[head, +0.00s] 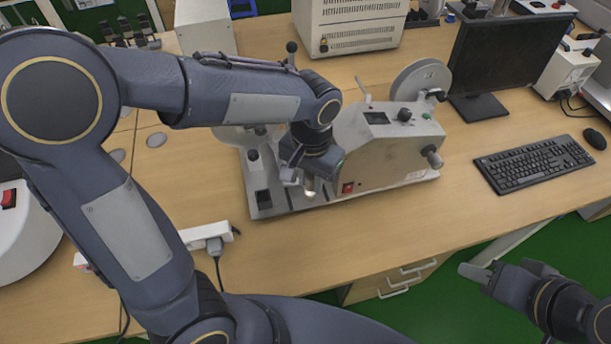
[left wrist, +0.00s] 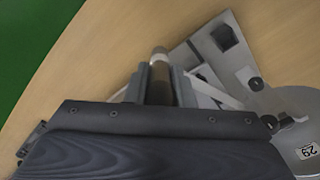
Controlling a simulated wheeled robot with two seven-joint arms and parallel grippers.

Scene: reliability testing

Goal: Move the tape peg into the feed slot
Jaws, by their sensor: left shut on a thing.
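My left gripper (head: 308,184) is shut on the tape peg, a short dark cylinder with a pale tip. The peg's tip (head: 311,192) shows below the fingers in the head view, and the peg (left wrist: 160,70) stands between the fingers in the left wrist view. The gripper is over the front of the tape machine (head: 390,150). The machine's pale base plate (head: 256,180) has a dark square opening (head: 263,199), left of the peg, and dark grooves. I cannot tell which opening is the feed slot. My right gripper (head: 478,272) is off the table's front edge; its jaw gap is unclear.
A reel (head: 420,78) stands behind the machine, and another reel (left wrist: 298,130) shows in the left wrist view. A power strip (head: 210,235) lies left of the machine. A monitor (head: 508,55) and keyboard (head: 540,160) are at the right. The table front is clear.

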